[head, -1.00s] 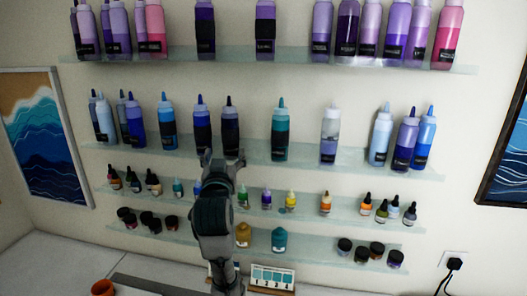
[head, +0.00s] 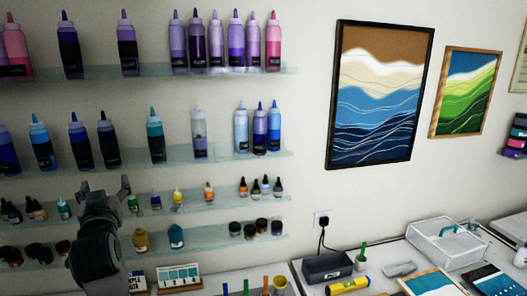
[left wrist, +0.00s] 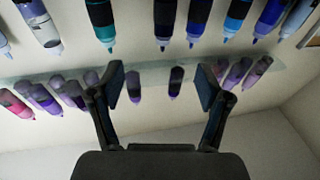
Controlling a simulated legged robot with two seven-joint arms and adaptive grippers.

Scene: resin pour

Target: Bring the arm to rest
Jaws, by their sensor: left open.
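My left gripper (head: 104,188) is raised at the lower left of the head view, in front of the lower wall shelves. In the left wrist view its two fingers (left wrist: 161,88) are spread wide apart with nothing between them. Beyond the fingers, that view shows shelf bottles, appearing upside down and apart from the gripper. The arm hides part of the small-bottle shelf in the head view. My right gripper is in neither view.
Glass shelves (head: 220,155) with several bottles line the wall at the left. A wave painting (head: 375,95) hangs at centre right.

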